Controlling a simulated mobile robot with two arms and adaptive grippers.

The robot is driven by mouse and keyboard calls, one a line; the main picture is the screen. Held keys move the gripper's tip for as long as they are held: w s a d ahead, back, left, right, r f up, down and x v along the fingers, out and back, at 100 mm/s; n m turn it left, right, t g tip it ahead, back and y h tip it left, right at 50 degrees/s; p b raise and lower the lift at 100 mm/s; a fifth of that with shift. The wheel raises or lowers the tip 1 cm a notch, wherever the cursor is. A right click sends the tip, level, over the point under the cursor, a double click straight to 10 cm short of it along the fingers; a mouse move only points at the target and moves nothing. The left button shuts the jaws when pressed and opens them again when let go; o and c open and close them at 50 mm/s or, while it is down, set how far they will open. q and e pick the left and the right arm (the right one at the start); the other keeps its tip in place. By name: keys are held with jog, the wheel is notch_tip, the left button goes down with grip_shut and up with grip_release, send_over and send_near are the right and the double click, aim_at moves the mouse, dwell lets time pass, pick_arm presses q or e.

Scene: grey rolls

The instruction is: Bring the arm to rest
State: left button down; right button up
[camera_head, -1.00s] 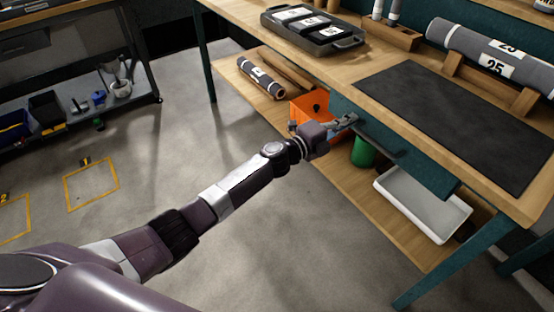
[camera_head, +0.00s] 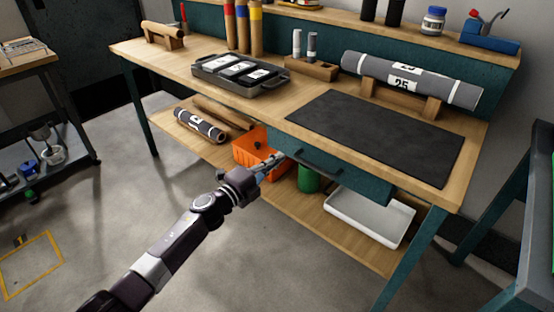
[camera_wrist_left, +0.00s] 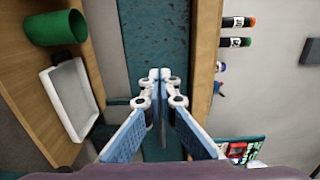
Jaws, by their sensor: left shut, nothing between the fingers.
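My left arm (camera_head: 180,242) reaches in from the lower left in the head view. Its gripper (camera_head: 277,159) is in front of the workbench, close to the left end of the dark drawer handle (camera_head: 318,161). In the left wrist view the gripper (camera_wrist_left: 159,75) has its fingertips together with nothing between them, in front of the teal drawer front (camera_wrist_left: 158,35). Whether the fingertips touch the drawer front or handle, I cannot tell. My right gripper is not in view.
The workbench top holds a black mat (camera_head: 375,135), a grey roll (camera_head: 410,80) on a wooden stand and a black tray (camera_head: 240,80). On the lower shelf are an orange bin (camera_head: 250,153), a green cylinder (camera_head: 308,181) and a white tray (camera_head: 368,220). The floor at left is open.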

pick_arm(q)
jog(key=p+v, duration=0.1)
jog(key=v, duration=0.7)
jog(key=shift+w+a+f, duration=0.15)
jog(key=shift+w+f, duration=0.05)
jog(key=shift+f, duration=0.15)
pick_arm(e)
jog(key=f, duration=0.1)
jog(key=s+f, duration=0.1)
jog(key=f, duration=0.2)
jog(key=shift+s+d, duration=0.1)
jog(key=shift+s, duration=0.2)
